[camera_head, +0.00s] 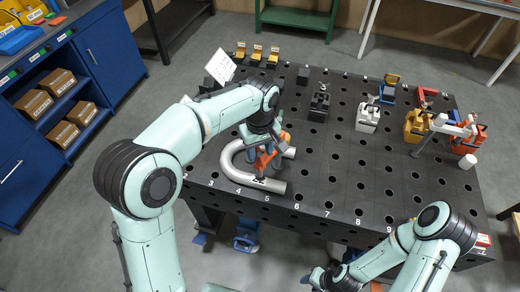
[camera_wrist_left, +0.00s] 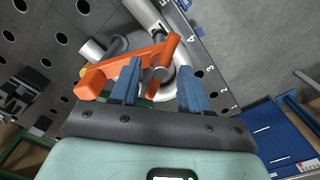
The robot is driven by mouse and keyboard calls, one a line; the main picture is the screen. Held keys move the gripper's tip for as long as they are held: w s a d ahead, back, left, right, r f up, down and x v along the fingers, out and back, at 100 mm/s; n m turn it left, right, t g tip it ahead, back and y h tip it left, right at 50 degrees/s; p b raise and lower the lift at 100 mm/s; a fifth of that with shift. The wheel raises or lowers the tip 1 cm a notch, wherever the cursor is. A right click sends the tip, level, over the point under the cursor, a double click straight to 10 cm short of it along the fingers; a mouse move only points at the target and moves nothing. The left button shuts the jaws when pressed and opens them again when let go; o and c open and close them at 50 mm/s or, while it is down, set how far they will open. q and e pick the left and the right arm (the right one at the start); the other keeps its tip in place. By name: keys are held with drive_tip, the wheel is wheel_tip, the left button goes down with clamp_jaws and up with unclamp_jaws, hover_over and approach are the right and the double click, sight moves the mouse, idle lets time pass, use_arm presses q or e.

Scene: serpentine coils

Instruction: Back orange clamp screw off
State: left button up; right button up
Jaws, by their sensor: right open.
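The orange clamp (camera_head: 267,158) sits at the U-shaped grey pipe (camera_head: 232,160) on the dark perforated table. In the left wrist view the clamp's orange body (camera_wrist_left: 98,81) lies beyond the fingers, with a grey round screw part (camera_wrist_left: 161,74) and an orange bar near it. My left gripper (camera_wrist_left: 160,68) has its blue fingers apart, one on each side of the screw part. I cannot tell whether either finger touches it. In the head view my left arm partly covers the clamp. My right gripper (camera_head: 318,277) is open at the bottom edge, away from the clamp.
A black clamp (camera_head: 319,103), a white clamp (camera_head: 367,118) and a yellow clamp (camera_head: 417,126) stand toward the back right of the table. Further right are a grey post and an orange device (camera_head: 467,140). The table's front middle is clear.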

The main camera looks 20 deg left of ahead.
sight(260, 154)
use_arm(q)
wheel_tip(260, 154, up, 13)
drive_tip(key=shift+r, duration=0.2)
use_arm(e)
drive_tip(key=shift+w+r, duration=0.25)
drive_tip(key=shift+w, duration=0.15)
drive_tip(key=shift+s, duration=0.1)
idle(0.3)
